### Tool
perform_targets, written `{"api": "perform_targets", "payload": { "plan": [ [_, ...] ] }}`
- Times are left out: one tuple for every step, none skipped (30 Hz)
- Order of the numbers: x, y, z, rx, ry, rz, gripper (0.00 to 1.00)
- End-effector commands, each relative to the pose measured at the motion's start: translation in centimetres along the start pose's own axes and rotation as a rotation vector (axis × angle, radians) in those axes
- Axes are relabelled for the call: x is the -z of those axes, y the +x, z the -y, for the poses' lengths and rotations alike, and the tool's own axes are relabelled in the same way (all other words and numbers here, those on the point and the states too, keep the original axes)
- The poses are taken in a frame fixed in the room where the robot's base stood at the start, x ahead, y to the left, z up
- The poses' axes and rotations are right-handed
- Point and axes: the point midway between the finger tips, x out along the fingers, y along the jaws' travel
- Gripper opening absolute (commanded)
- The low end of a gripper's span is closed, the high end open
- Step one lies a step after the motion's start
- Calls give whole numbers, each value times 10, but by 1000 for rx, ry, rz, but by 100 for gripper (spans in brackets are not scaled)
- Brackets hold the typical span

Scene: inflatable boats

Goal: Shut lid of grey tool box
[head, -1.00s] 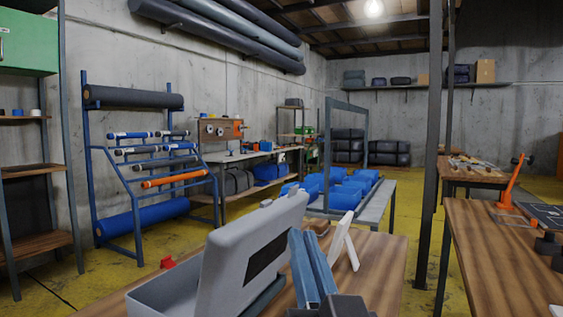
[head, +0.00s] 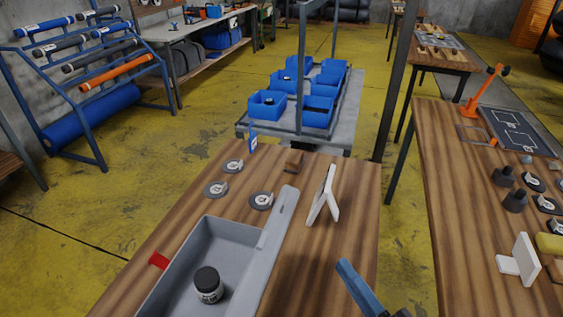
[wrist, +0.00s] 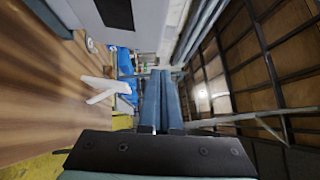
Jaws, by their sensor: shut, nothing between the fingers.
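The grey tool box (head: 168,290) stands open on the near wooden table. A dark-capped jar (head: 208,287) is inside it. Its lid (head: 277,240) stands raised along the box's right side, seen nearly edge-on. In the wrist view, what looks like the lid's outer face with a black label (wrist: 115,13) is at the top. My gripper (head: 344,266) has blue fingers, shut and empty. It is to the right of the lid, apart from it. The fingers also show in the wrist view (wrist: 160,85).
A white angled stand (head: 324,200) is just beyond my gripper. Several round discs (head: 215,188), a small brown block (head: 294,161) and a red piece (head: 158,260) share the table. A cart (head: 345,128) with blue bins stands behind. Another wooden table (head: 440,200) is at right.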

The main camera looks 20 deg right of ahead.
Motion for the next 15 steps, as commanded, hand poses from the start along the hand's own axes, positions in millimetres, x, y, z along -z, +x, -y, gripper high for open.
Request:
{"api": "perform_targets", "payload": {
  "plan": [
    [1,-6,9,14,37,-11,0],
    [2,-9,10,23,52,-14,0],
    [2,-12,11,31,66,-17,0],
    [2,-13,11,36,73,-19,0],
    [3,-13,11,40,79,-19,0],
    [3,-12,11,43,83,-19,0],
    [3,-10,11,44,84,-18,0],
    [3,-8,11,44,84,-17,0],
    [3,-3,11,44,83,-17,0],
    [3,1,12,44,83,-17,0],
    [2,6,12,43,82,-15,0],
    [2,14,13,42,81,-15,0],
    [2,20,13,42,81,-14,0],
    [2,26,14,42,81,-14,0],
    [3,35,14,42,81,-14,0]
  ]
}}
